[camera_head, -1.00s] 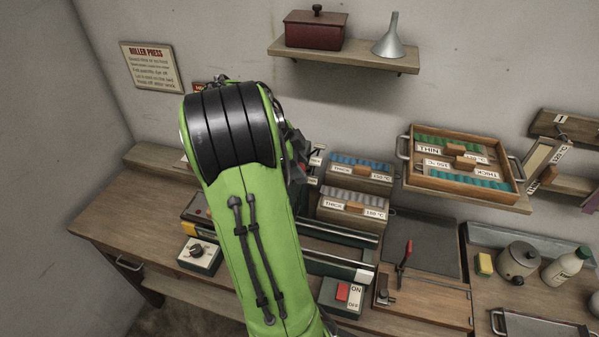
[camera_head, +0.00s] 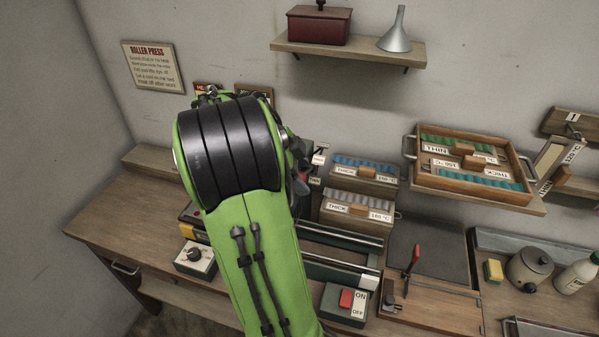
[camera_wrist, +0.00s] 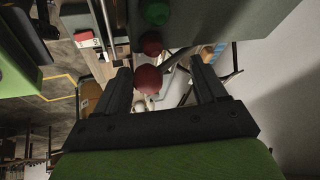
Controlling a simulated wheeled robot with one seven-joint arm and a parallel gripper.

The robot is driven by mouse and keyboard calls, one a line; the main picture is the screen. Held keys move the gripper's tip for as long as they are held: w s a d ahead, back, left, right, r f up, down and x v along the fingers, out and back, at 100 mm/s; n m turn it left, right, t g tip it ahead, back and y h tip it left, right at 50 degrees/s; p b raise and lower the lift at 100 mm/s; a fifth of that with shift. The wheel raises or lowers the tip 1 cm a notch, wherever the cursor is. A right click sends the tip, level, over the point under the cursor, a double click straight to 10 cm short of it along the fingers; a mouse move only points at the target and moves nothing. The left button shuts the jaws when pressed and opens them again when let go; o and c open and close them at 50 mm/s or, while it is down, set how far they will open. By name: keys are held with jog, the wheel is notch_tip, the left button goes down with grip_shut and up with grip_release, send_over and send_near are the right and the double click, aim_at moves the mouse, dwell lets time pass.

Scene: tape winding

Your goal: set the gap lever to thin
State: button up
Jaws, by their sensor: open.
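My gripper (camera_wrist: 160,74) is open in the wrist view, one dark finger on each side. A round red knob (camera_wrist: 148,79) shows between the fingers, nearer the left one. It looks like the lever's knob, but I cannot tell whether a finger touches it. Small white labels (camera_head: 319,156) show just right of the arm, too small to read.
In the wrist view a darker red ball (camera_wrist: 152,43) and a green ball (camera_wrist: 157,12) sit beyond the knob by a grey-green panel. In the head view, an ON/OFF switch box (camera_head: 346,303), a dial box (camera_head: 195,256) and THICK-labelled boxes (camera_head: 357,208) surround the press.

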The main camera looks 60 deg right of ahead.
jog(key=shift+r, duration=0.1)
jog(key=p+v, duration=0.6)
jog(key=v, duration=0.9)
jog(key=shift+w+a+r+p, duration=0.15)
jog(key=shift+a+r+p, duration=0.1)
jog(key=shift+p, duration=0.05)
